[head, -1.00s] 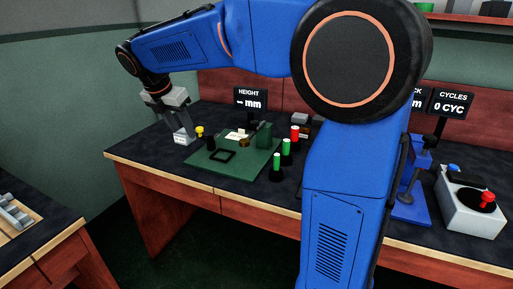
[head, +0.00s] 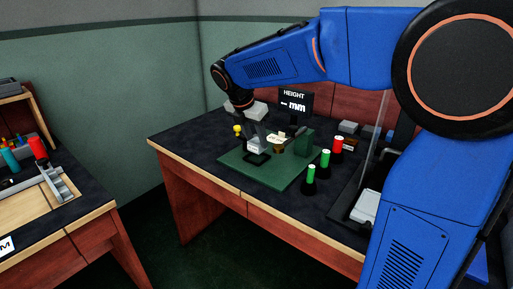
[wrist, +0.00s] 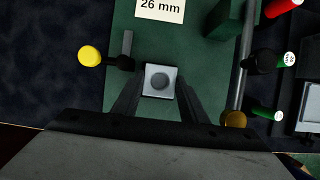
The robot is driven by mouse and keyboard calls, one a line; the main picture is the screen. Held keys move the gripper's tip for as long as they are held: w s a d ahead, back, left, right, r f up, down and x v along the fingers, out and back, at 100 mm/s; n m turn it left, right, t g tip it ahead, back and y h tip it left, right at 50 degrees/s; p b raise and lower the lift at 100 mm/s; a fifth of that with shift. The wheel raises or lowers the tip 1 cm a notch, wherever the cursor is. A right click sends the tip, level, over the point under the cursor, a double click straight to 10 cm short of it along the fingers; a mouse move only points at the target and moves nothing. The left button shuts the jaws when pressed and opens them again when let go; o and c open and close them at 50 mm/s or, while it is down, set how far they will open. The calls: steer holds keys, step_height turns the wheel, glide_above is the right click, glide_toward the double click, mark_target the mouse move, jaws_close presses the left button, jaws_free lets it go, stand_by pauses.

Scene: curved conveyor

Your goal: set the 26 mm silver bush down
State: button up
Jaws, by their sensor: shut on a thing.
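The silver bush (wrist: 159,81) is a small pale square block with a grey round face, seen from above in the wrist view. My gripper (wrist: 158,96) is shut on it, with a dark finger on either side. In the head view the bush (head: 254,145) is at the tips of my gripper (head: 254,138), over the dark square frame (head: 257,159) on the green plate (head: 237,162). Whether the bush touches the frame or hangs just above it, I cannot tell. In the wrist view the frame is hidden.
A yellow knob (head: 238,129) stands left of my gripper. A brass piece (head: 278,146) and a green block (head: 304,143) are on its right. Green-topped posts (head: 325,159) and a red-topped post (head: 338,145) stand further right. A "26 mm" card (wrist: 160,9) lies on the plate.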

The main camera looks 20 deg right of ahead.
mark_target(254, 143)
steer(key=shift+f, duration=1.7)
steer(key=shift+f, duration=0.15)
steer(key=o, duration=1.3)
steer(key=v, duration=1.2)
steer(key=shift+r, duration=0.2)
